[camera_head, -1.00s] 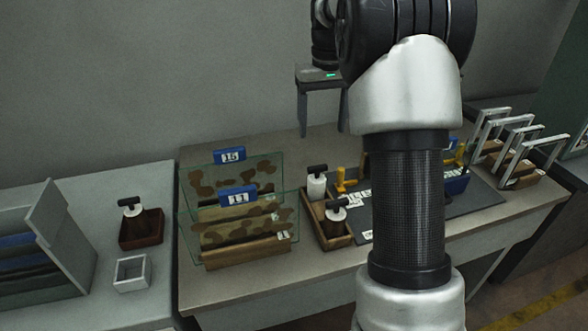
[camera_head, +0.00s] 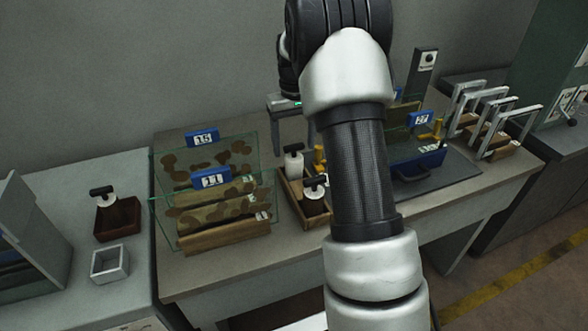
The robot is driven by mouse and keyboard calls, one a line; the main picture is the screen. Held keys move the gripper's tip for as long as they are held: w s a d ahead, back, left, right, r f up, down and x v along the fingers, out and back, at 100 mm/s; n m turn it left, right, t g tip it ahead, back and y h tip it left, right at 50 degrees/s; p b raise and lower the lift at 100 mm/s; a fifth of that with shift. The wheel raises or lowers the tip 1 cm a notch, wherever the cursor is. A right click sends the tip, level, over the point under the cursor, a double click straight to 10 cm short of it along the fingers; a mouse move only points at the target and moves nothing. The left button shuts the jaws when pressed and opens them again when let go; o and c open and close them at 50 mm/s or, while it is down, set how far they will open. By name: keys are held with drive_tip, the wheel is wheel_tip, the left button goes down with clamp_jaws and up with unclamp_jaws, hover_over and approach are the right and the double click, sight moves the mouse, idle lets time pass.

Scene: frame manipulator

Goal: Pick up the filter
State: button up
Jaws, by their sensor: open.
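No object is clearly marked as the filter, and I cannot tell which one it is. Several grey frames (camera_head: 497,101) stand in wooden holders at the right. A blue tray (camera_head: 418,162) with a tag 27 above it is partly behind my arm.
A wooden box (camera_head: 291,196) with stamp-like handled bottles stands between the panes and my arm. On the left table are a brown box (camera_head: 118,221) with another bottle, a small white square box (camera_head: 110,263) and a grey rack (camera_head: 35,235).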

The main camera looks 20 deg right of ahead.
sight(294, 164)
wheel_tip(294, 164, down, 5)
drive_tip(key=shift+s+f, duration=0.1)
drive_tip(key=shift+c, duration=0.5)
drive_tip(key=c, duration=1.1)
